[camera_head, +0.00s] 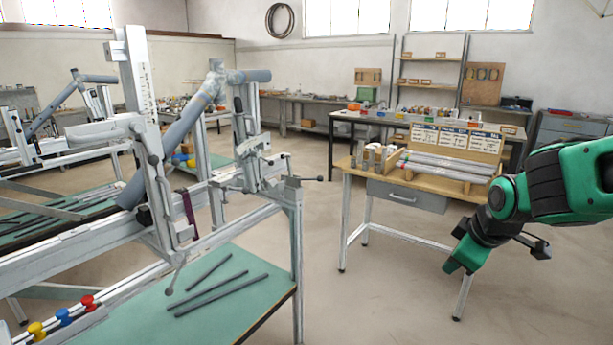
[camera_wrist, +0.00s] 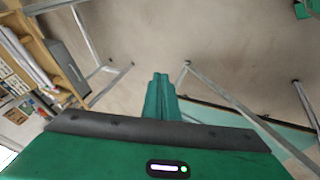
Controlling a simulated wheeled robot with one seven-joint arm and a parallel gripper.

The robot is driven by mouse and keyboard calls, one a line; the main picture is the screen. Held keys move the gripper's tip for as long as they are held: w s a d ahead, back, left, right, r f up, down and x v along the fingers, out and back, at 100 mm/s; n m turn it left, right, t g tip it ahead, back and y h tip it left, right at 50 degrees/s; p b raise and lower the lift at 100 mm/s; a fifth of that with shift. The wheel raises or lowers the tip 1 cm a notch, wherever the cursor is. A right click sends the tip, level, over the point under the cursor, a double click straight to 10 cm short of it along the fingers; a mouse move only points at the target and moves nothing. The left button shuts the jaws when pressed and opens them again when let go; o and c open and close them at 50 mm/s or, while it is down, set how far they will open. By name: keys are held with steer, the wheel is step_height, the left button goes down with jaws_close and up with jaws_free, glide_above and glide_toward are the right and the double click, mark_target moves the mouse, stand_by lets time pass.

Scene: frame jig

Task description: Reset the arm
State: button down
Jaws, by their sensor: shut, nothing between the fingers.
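My gripper (camera_head: 459,262) is green and hangs at the end of my green and black arm at the right of the head view. It points down and to the left, in front of the wooden workbench's right side. In the wrist view its fingers (camera_wrist: 160,92) are together, with bare floor beyond them. It holds nothing and appears apart from everything around it.
The wooden workbench (camera_head: 358,173) carries tubes and labelled bins. At the left stands a grey frame jig (camera_head: 150,150) with tubes clamped in it. A green table (camera_head: 235,315) below it holds several dark rods (camera_head: 222,295). Open floor (camera_head: 370,300) lies between.

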steer(key=s+d+f+m+g, duration=0.1)
steer(key=s+d+m+g, duration=0.2)
steer(key=s+m, duration=0.4)
steer(key=s+d+f+m+g, duration=0.1)
steer(key=s+d+m+g, duration=0.2)
steer(key=s, duration=1.6)
steer(key=d+m, duration=0.3)
steer(key=m, duration=0.2)
steer(key=shift+s+f, duration=0.15)
